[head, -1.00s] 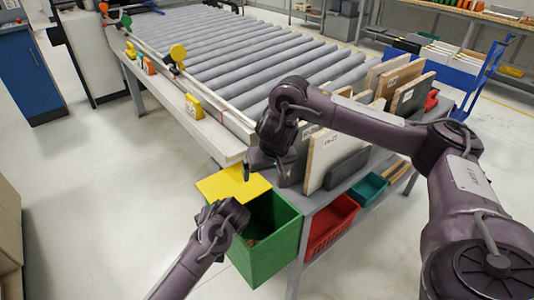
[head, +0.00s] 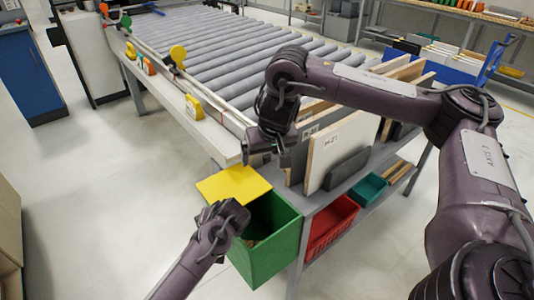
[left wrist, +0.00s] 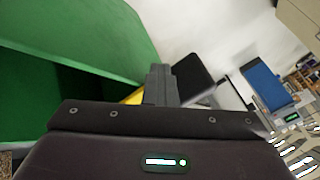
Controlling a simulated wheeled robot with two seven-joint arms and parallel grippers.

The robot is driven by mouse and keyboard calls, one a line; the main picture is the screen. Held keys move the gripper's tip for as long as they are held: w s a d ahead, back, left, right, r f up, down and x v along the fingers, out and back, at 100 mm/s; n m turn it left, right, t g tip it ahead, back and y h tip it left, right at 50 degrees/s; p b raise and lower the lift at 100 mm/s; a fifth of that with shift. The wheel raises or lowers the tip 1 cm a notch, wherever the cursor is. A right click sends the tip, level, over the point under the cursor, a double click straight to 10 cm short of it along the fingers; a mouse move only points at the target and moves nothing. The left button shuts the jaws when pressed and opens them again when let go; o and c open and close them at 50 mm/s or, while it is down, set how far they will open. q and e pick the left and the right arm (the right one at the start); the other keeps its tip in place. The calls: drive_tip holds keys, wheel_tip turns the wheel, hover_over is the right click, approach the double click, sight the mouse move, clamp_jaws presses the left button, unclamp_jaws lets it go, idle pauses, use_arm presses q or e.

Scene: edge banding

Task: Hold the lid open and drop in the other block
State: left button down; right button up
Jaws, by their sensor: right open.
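The green bin (head: 268,255) stands at the near end of the roller table. Its yellow lid (head: 232,184) is raised open at the far left side, and a small brownish thing (head: 252,242) shows inside. My left gripper (head: 226,212) is at the bin's left rim by the lid. In the left wrist view its fingers (left wrist: 168,84) are close to a yellow strip of lid (left wrist: 134,98) and the green bin wall (left wrist: 80,35); their grip is unclear. My right gripper (head: 265,156) is open above and beyond the bin, by the table corner. I see no block in it.
Upright boards (head: 336,150) stand in a rack right of my right gripper. A red bin (head: 330,225) and a teal bin (head: 368,189) sit below them. Grey rollers (head: 225,60) stretch behind. The floor at left is clear.

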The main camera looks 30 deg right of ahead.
use_arm(q)
drive_tip(key=shift+s+d, duration=0.75)
drive_tip(key=shift+s, duration=8.7)
wheel_tip(320, 180, up, 10)
